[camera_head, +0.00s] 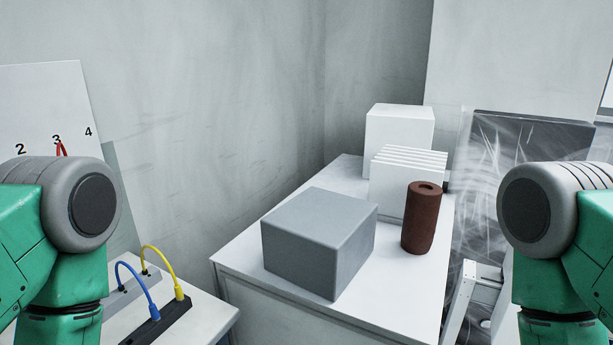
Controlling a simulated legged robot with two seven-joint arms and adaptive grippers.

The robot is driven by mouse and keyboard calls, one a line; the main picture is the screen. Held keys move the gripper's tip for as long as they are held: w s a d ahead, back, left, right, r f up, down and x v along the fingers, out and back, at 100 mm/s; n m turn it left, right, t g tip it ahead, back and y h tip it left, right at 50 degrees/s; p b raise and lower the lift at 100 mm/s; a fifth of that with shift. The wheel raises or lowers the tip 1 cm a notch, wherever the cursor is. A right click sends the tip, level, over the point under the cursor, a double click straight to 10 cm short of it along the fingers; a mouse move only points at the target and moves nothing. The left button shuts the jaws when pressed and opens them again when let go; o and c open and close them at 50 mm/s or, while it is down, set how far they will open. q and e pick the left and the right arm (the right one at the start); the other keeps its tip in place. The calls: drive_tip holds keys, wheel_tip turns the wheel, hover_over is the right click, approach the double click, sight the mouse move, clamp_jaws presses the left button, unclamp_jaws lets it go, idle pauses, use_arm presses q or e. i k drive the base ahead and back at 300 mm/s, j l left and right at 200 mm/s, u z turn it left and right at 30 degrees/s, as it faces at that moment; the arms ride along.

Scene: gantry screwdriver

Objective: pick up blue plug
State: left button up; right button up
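A blue plug (155,313) sits in a black socket strip (165,327) at the lower left. Its blue cable (137,275) arches back and left to a grey strip (128,291) behind. A yellow plug (179,292) with a yellow cable sits in the same black strip, just right of and behind the blue one. My green and grey arm links show at the left and right edges. Neither gripper is in view, and both are away from the plug as far as the picture shows.
A white cabinet (236,262) carries a grey box (318,240), a brown cylinder (421,218) and white blocks (399,138). A white panel numbered 2, 3 and 4 (62,95) stands at the left. A gap separates the low left table (208,312) from the cabinet.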

sight(155, 313)
drive_tip(key=u, duration=0.4)
drive_tip(key=i+u, duration=0.2)
drive_tip(key=u, duration=0.2)
drive_tip(key=i+u, duration=0.2)
drive_tip(key=u, duration=0.2)
drive_tip(key=i+l+u, duration=0.15)
drive_tip(key=u, duration=0.25)
drive_tip(key=j+z, duration=0.1)
drive_tip(key=j, duration=0.15)
drive_tip(key=k+j+z, duration=0.1)
drive_tip(key=k+j, duration=0.05)
drive_tip(key=j, duration=0.1)
